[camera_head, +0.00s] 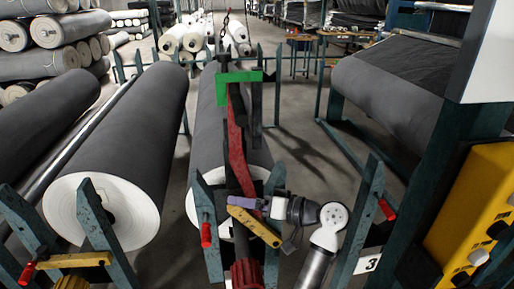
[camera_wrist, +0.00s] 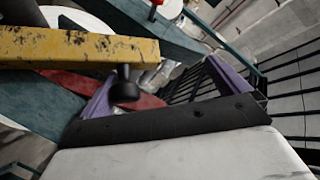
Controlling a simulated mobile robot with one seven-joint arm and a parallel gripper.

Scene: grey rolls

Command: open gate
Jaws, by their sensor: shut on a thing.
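The gate is a worn yellow bar (camera_head: 254,227) at the front of the middle rack, slanting down to the right across the teal posts. In the wrist view the yellow bar (camera_wrist: 75,48) crosses the upper left, with a dark knob (camera_wrist: 125,88) hanging below its end. My gripper (camera_head: 250,204) is at the bar's upper edge, coming from the right. The gripper is shut on the gate; the exact contact is hard to see.
A grey roll (camera_head: 208,130) lies behind the gate, with a red lifting beam (camera_head: 236,150) and green bracket (camera_head: 238,82) above. Another roll (camera_head: 135,130) lies left. A teal post with red handle (camera_head: 387,210) and a yellow cabinet (camera_head: 470,220) stand right.

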